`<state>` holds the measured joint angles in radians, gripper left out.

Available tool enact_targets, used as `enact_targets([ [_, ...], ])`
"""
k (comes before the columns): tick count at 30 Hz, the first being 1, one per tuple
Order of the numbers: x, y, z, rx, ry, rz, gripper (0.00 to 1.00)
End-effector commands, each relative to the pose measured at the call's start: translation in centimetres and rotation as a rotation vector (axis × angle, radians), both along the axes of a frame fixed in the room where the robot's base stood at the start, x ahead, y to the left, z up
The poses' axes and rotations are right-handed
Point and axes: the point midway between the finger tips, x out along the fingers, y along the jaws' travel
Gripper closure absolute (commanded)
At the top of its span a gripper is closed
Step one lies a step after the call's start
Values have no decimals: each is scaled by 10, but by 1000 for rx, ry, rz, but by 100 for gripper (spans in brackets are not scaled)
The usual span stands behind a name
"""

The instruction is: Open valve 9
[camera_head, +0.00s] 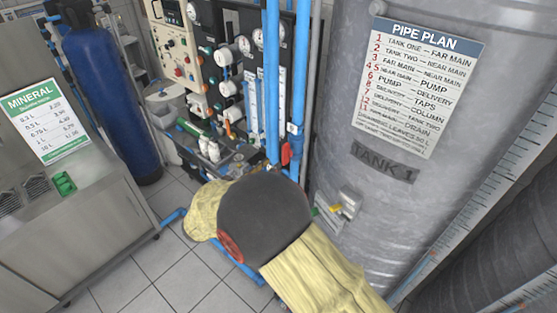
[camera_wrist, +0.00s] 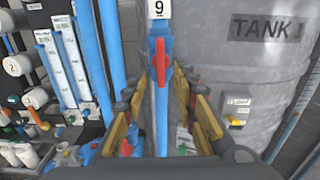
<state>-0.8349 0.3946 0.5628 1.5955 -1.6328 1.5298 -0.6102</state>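Valve 9 has a red lever handle (camera_wrist: 161,62) that points up and down in the wrist view, along a blue pipe (camera_wrist: 161,125). A white tag with a 9 (camera_wrist: 158,9) sits just above it. My gripper (camera_wrist: 157,84) is open, with one yellow-padded finger on each side of the lever and visible gaps between. I cannot tell whether the lever is fully between the fingertips or just beyond them. In the head view a red handle (camera_head: 286,154) shows on the pipes beyond my arm; my arm hides the gripper there.
Tank 1 (camera_head: 345,120), a large grey cylinder with a pipe plan sign (camera_head: 420,85), stands close on the right. Blue pipes (camera_head: 272,80) and a gauge panel (camera_head: 180,40) stand behind. Another red handle (camera_wrist: 126,148) is low left. Tiled floor (camera_head: 165,265) is clear at left.

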Motion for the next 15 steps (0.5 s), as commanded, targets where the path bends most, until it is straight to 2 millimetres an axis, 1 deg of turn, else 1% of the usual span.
enact_targets([
  [1,-7,7,0,1,1,3,72],
  [3,-16,13,0,0,0,2,72],
  [6,-25,20,0,0,0,1,72],
  [10,-30,24,0,0,0,0,72],
  [15,-32,25,0,0,0,-1,72],
])
